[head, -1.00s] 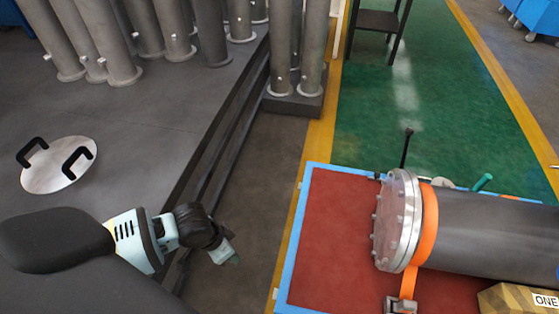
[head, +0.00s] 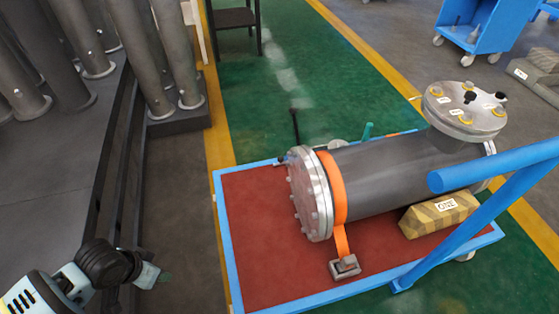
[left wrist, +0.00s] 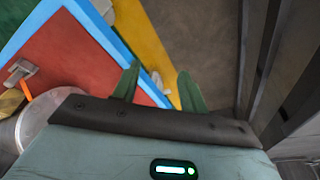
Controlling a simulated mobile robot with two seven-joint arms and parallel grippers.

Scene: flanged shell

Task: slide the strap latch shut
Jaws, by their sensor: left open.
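An orange strap (head: 337,188) wraps around the dark flanged shell (head: 385,175) near its bolted end flange (head: 310,195). The strap runs down to a grey metal latch (head: 345,267) on the red cart top. The latch also shows at the left of the left wrist view (left wrist: 19,72); I cannot tell its slide position. My left gripper (head: 160,278) is at the lower left of the head view, off the cart and apart from the latch. Its two green fingers (left wrist: 157,90) are spread and empty in the left wrist view. My right gripper is not in view.
The blue-edged cart (head: 262,265) carries the shell, with a blue handle (head: 480,222) at its right. Grey pipes (head: 150,55) stand at the upper left.

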